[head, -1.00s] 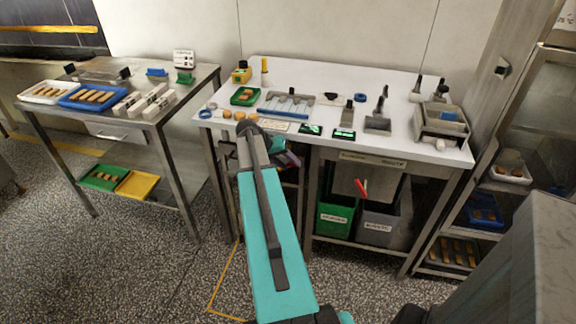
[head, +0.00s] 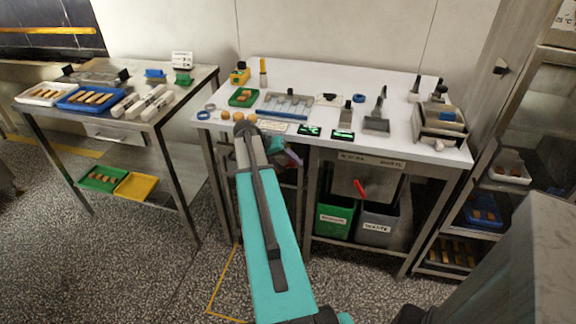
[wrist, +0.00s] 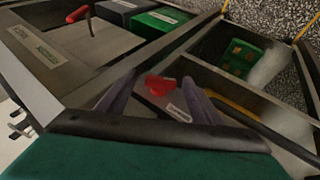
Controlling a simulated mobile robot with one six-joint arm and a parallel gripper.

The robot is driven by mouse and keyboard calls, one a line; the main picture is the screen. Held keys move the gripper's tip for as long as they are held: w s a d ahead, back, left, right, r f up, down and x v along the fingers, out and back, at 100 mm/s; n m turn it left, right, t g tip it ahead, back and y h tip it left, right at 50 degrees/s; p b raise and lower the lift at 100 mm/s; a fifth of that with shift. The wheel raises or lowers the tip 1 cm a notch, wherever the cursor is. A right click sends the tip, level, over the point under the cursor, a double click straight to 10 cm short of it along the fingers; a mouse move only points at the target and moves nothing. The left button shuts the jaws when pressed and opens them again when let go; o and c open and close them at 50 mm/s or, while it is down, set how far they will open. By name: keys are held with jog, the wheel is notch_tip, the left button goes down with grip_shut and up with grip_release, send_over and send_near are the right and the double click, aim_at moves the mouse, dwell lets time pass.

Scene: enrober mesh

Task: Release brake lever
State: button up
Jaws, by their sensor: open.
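A red lever or knob (wrist: 158,84) shows in the wrist view, beside a small plate with a white label too blurred to read. My gripper (wrist: 158,95) is open, with one grey-purple finger on each side of the red piece in the picture. I cannot tell how deep it sits between them or whether they touch it. In the head view my gripper (head: 292,157) is at the table's front edge, partly hidden by my arm. A second red lever (head: 360,188) tilts on a metal panel under the table; it also shows in the wrist view (wrist: 77,14).
The white-topped table (head: 400,90) carries trays, tools and small scales. A green bin (head: 336,218) and a grey bin (head: 378,225) stand on its lower shelf. A steel table (head: 190,95) is at left, a rack (head: 500,185) at right. Frame bars lie close around my gripper.

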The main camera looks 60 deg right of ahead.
jog(key=b+v, duration=0.1)
jog(key=v, duration=1.2)
jog(key=shift+r, duration=0.2)
jog(key=w+a+f+n+y, duration=0.1)
jog(key=w+a+f+n, duration=0.15)
jog(key=a+f, duration=1.05)
jog(key=w+a+f+n, duration=0.1)
jog(key=a+f+n, duration=0.3)
jog(key=a+f, duration=0.85)
jog(key=s+a+f+n+y, duration=0.2)
jog(key=s+a+f+n, duration=0.1)
jog(key=s+a+f, duration=0.7)
jog(key=s+a+f+n+g+y, duration=0.1)
jog(key=s+a+f+n+y, duration=0.2)
jog(key=s+a+f, duration=0.7)
jog(key=a, duration=0.7)
jog(key=shift+s+f+n, duration=0.25)
jog(key=shift+s+n, duration=0.1)
jog(key=shift+s, duration=0.05)
